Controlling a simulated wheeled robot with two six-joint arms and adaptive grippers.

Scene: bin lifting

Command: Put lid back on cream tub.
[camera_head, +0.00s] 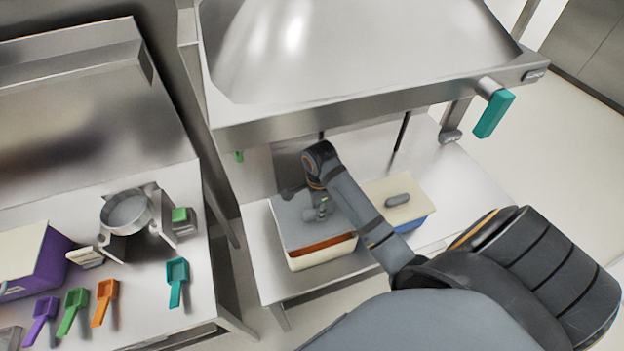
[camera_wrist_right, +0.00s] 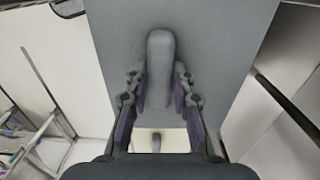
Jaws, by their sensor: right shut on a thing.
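My right gripper (camera_head: 320,210) is above the lid. In the right wrist view, the gripper (camera_wrist_right: 160,95) has its fingers either side of the lid's grey bar handle (camera_wrist_right: 160,58), shut on it. The left gripper is not in view.
A blue tub (camera_head: 413,221) with a cream lid stands right beside the cream tub. A steel hopper (camera_head: 370,105) with a teal handle (camera_head: 493,114) overhangs the shelf. The left bench holds a purple tub (camera_head: 38,262), several coloured scoops and a scale with a round pan (camera_head: 127,213).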

